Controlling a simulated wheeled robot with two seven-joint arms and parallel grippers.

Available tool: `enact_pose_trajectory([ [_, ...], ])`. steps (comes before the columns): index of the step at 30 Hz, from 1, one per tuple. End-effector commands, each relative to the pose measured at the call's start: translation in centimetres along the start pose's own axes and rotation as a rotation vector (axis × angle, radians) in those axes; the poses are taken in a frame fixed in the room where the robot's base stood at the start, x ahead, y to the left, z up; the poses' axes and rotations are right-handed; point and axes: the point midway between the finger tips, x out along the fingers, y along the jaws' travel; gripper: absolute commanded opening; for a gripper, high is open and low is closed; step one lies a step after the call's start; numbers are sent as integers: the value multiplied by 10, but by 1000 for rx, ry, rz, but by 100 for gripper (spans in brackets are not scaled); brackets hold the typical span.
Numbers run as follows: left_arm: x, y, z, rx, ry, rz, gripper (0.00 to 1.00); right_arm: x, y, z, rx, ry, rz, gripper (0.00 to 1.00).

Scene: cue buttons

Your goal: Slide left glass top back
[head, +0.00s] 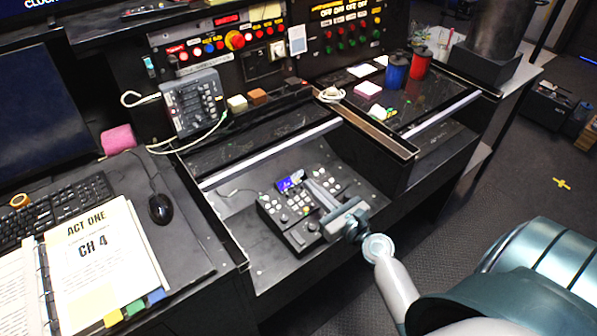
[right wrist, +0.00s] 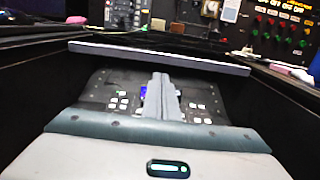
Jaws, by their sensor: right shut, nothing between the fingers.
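The left glass top (head: 255,142) is a dark, shiny sliding panel with a pale front edge strip. It lies over the back part of the left console bay, and the front part of the bay is uncovered. Its pale edge (right wrist: 160,57) crosses the right wrist view. My right gripper (head: 314,183) is over the uncovered part, in front of that edge, with its fingers pointing toward it. The fingers (right wrist: 160,84) are shut with nothing between them and look apart from the edge. My left gripper is not in view.
A control panel (head: 298,228) with buttons lies in the bay below my right gripper. The right glass top (head: 432,114) carries a blue cup (head: 397,72), a red cup (head: 420,64) and notes. A grey intercom box (head: 192,103) with a cable stands behind the left glass top.

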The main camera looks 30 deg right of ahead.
Motion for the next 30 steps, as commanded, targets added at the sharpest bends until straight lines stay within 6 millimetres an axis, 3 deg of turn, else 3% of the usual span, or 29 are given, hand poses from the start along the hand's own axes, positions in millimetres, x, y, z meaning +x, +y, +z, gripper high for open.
enact_pose_trajectory([
  [8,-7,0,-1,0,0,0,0,26,0,2,-1,-1,1,0],
  [24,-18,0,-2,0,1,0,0,116,1,2,-1,-1,2,0],
  [30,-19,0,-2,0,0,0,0,133,0,0,-2,0,1,0],
])
